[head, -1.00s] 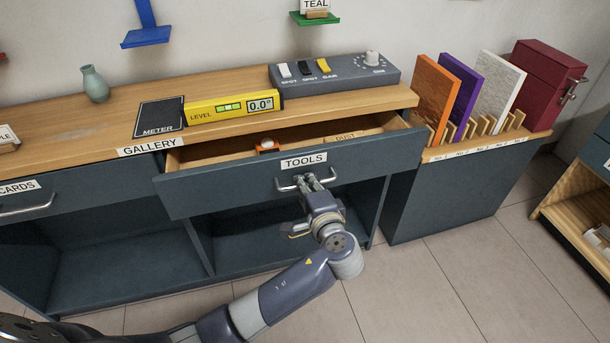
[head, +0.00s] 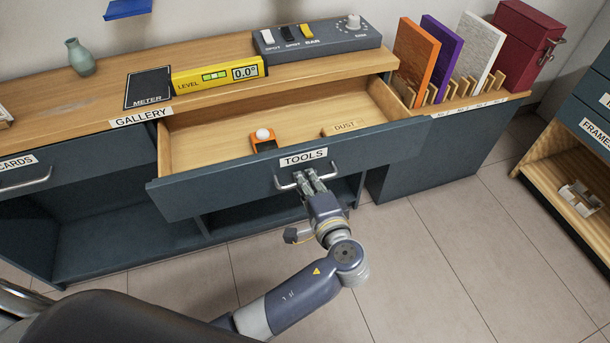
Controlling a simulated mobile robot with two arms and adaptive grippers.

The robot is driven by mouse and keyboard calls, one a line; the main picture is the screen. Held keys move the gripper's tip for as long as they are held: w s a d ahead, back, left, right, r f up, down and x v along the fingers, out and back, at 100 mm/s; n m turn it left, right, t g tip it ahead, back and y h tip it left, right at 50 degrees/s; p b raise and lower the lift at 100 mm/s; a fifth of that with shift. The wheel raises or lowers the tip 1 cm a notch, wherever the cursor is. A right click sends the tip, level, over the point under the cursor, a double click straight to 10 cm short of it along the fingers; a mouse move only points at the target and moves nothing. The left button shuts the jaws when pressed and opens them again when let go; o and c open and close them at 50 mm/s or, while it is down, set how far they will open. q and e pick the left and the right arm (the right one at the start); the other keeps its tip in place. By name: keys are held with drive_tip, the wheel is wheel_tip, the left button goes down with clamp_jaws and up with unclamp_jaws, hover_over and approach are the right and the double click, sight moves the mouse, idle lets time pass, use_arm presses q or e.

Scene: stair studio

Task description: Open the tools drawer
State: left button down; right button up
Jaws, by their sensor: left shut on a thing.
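The tools drawer (head: 220,191) has a dark blue-grey front with a "TOOLS" label and a metal bar handle (head: 283,186). It stands well out of the cabinet, and its wooden inside shows. Inside lie an orange item with a white ball on top (head: 264,139) and a wooden block labelled "DUST" (head: 345,128). My left gripper (head: 307,181) is shut on the drawer handle, with its arm reaching up from below. My right gripper is not in view.
The wooden counter (head: 60,106) above holds a yellow level (head: 217,75), a dark meter pad (head: 148,88), a grey switch box (head: 320,40) and a vase (head: 80,58). A panel rack (head: 480,100) stands at right. Tiled floor (head: 430,240) in front is clear.

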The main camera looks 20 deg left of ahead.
use_arm(q)
drive_tip(key=c, duration=2)
unclamp_jaws()
drive_tip(key=v, duration=1.2)
